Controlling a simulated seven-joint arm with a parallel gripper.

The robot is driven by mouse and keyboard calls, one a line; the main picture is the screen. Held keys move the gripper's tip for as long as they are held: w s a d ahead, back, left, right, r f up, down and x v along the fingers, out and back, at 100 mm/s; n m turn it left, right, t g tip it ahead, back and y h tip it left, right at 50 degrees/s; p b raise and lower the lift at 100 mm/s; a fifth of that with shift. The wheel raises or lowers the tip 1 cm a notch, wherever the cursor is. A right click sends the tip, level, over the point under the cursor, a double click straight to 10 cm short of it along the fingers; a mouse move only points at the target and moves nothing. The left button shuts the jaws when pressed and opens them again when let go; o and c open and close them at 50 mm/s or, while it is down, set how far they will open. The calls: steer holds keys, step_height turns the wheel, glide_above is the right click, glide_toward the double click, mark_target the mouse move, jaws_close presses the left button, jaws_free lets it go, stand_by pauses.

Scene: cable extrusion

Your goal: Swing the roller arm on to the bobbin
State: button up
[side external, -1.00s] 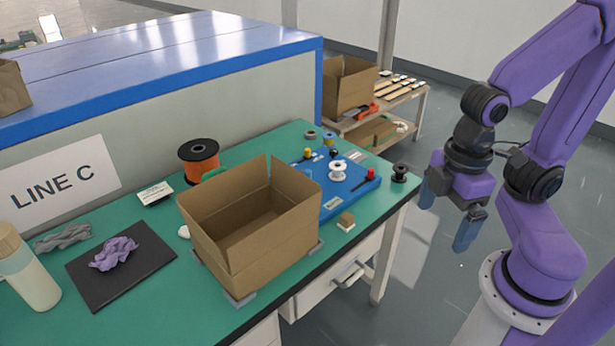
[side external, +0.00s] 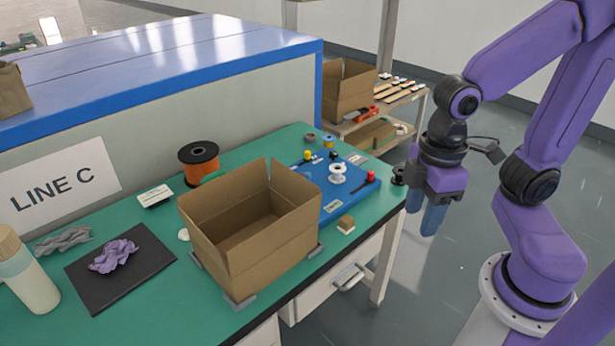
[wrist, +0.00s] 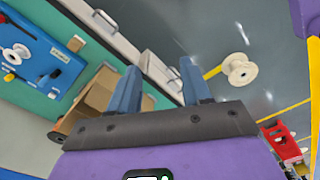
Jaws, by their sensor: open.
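The blue board (side external: 345,193) lies on the green bench behind the open carton. A white bobbin (side external: 337,172) stands upright on it; it also shows in the wrist view (wrist: 16,55). A red-knobbed lever (side external: 370,177) is at the board's right, apart from the bobbin; a yellow knob (side external: 307,155) and a black knob (side external: 333,154) are behind. I cannot tell which part is the roller arm. My gripper (side external: 427,219) is open and empty, beyond the bench's right edge, clear of the board. Its two blue fingers show apart in the wrist view (wrist: 160,85).
An open carton (side external: 250,235) stands left in front of the board. A small block (side external: 346,224) and a black spool (side external: 398,175) are near the bench edge. An orange spool (side external: 199,162) stands behind. A white spool (wrist: 238,70) appears over the floor in the wrist view.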

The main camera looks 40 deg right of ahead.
steer(key=w+a+r+m, duration=0.1)
steer(key=w+a+m, duration=0.25)
steer(key=w, duration=1.15)
steer(key=m, duration=0.8)
glide_above(308, 173)
step_height(308, 173, down, 7)
step_height(308, 173, down, 17)
steer(key=shift+r, duration=0.1)
jaws_close()
